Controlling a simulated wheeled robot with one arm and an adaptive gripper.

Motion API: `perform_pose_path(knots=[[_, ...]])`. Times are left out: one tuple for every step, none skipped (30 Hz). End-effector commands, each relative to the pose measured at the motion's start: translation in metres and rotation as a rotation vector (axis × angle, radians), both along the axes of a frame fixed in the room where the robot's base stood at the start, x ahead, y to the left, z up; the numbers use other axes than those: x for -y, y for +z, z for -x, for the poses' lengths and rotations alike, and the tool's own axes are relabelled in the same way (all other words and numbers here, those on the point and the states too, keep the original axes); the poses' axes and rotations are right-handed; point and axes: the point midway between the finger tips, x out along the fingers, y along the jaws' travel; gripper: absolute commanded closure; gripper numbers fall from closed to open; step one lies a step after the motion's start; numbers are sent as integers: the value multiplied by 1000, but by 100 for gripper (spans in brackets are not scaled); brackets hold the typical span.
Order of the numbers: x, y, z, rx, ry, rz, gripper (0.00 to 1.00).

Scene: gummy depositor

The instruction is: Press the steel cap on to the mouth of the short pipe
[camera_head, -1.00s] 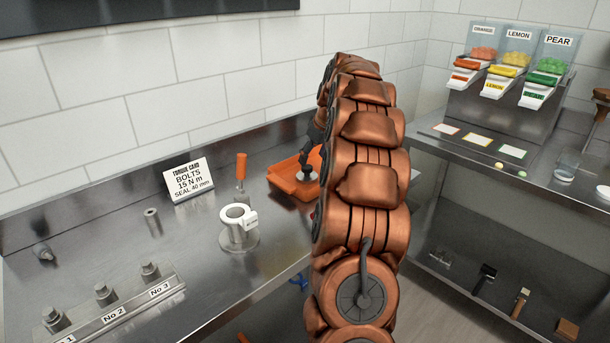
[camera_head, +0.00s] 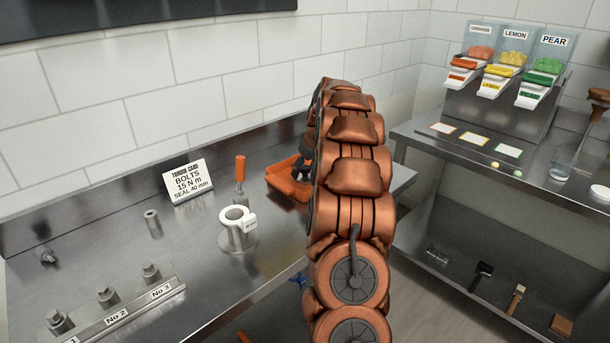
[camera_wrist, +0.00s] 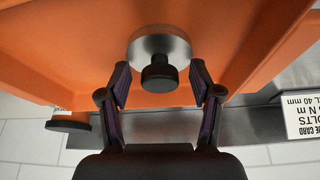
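The steel cap is a shiny disc (camera_wrist: 160,43) with a black knob (camera_wrist: 158,74), and it sits in the orange tray (camera_wrist: 235,45). My gripper (camera_wrist: 160,88) is open, with one finger on each side of the knob and visible gaps between. In the head view the gripper (camera_head: 304,160) is over the orange tray (camera_head: 280,183), and my arm hides much of it; the cap cannot be made out there.
An orange-handled tool (camera_head: 240,170) stands behind the pipe, near a torque card (camera_head: 188,181). A small steel cylinder (camera_head: 152,223) and a row of labelled bolts (camera_head: 107,297) are to the left. Gummy dispensers (camera_head: 508,75) stand on the right bench.

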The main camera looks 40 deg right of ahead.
Motion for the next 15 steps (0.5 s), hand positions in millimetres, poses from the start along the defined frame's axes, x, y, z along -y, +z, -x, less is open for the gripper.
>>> perform_pose_path(knots=[[0, 0, 0, 0, 0, 0, 44], [0, 0, 0, 0, 0, 0, 47], [0, 0, 0, 0, 0, 0, 51], [0, 0, 0, 0, 0, 0, 54], [0, 0, 0, 0, 0, 0, 57], [0, 0, 0, 0, 0, 0, 62], [0, 0, 0, 0, 0, 0, 65], [0, 0, 0, 0, 0, 0, 68], [0, 0, 0, 0, 0, 0, 72], [0, 0, 0, 0, 0, 0, 75], [0, 0, 0, 1, 0, 0, 78], [0, 0, 0, 1, 0, 0, 82], [0, 0, 0, 1, 0, 0, 86], [0, 0, 0, 1, 0, 0, 89], [0, 0, 0, 1, 0, 0, 93]])
